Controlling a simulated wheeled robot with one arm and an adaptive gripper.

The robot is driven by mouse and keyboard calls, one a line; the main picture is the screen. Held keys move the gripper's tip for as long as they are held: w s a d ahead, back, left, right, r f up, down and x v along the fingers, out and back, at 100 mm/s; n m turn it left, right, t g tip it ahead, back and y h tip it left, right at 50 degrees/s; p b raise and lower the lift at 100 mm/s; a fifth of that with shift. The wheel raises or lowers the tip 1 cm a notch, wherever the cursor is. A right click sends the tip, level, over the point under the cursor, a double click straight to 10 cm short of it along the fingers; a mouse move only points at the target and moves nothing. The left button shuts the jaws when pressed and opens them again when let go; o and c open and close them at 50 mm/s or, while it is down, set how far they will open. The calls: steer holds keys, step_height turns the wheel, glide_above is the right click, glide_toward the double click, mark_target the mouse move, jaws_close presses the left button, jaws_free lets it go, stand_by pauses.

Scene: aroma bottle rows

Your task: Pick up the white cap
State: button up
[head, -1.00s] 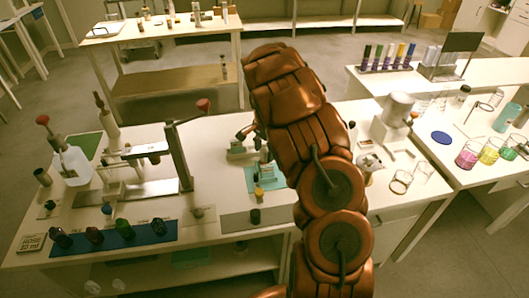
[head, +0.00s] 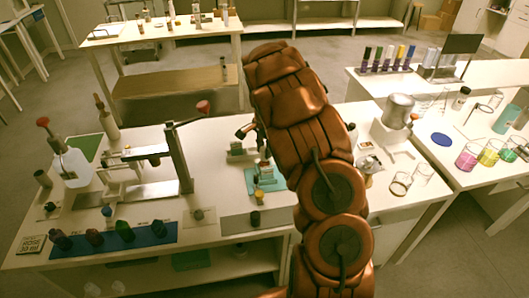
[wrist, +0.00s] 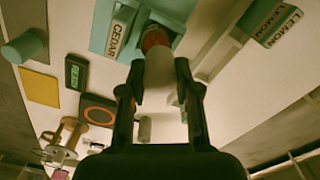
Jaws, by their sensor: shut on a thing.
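My gripper (wrist: 160,88) shows in the wrist view with its two dark fingers on either side of a pale, white-looking cylinder, which I take to be the white cap (wrist: 159,72). The fingers are shut on it. Just beyond its far end is a round reddish-brown thing (wrist: 155,37) at a teal holder (wrist: 105,30) labelled CEDAR. I cannot tell whether the cap touches it. In the head view my arm hides the gripper and the cap; the teal holder (head: 279,184) shows partly beside the arm.
In the wrist view a LEMON-labelled block (wrist: 270,22) is at the upper right. In the head view several dark bottles stand on a blue mat (head: 80,246) at the front left, near a metal stand (head: 182,160). A small yellow-topped bottle (head: 255,218) stands near the bench's front edge.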

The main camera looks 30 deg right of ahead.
step_height(320, 180, up, 6)
steer(key=shift+f+p, duration=0.15)
steer(key=shift+p, duration=0.25)
steer(key=s+a+b, duration=0.3)
steer(key=s, duration=0.5)
steer(key=s+a+b, duration=0.2)
steer(key=s+a, duration=0.2)
steer(key=s, duration=0.4)
steer(key=r+p, duration=0.1)
steer(key=p, duration=0.2)
glide_above(264, 148)
steer(key=s, duration=0.1)
steer(key=shift+s+a+r, duration=0.1)
steer(key=shift+a, duration=0.15)
steer(key=shift+w+d+f, duration=0.1)
steer(key=shift+w+f, duration=0.15)
steer(key=shift+f, duration=1.1)
steer(key=shift+f+b, duration=1.15)
steer(key=shift+f, duration=0.9)
stand_by(0.9)
